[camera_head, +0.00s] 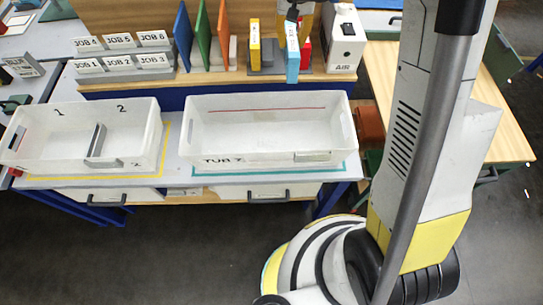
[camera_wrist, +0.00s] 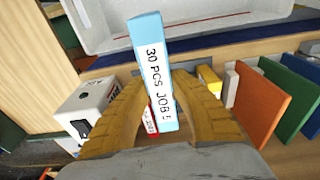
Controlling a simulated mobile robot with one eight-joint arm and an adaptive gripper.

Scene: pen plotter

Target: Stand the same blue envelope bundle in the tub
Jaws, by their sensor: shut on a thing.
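The light blue envelope bundle (camera_head: 292,62) is upright at the back shelf, right of centre, with a white label. In the wrist view the bundle (camera_wrist: 148,32) shows the label "30 PCS JOB" and a last mark I cannot read clearly. My gripper (camera_wrist: 158,88) is shut on it, one yellow-brown finger on each side. In the head view my gripper (camera_head: 293,14) is at the bundle's top. The white tub (camera_head: 265,143), marked "TUB 7", stands in front of the shelf and looks empty. A red line runs along its back inner wall. The tub also shows in the wrist view (camera_wrist: 200,38).
A yellow item (camera_head: 255,45) and a red item (camera_head: 306,52) flank the bundle. A white AIR box (camera_head: 345,40) stands to the right. Blue, green and orange panels (camera_head: 204,35) stand left. A divided white tub (camera_head: 50,140) is left of the empty tub.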

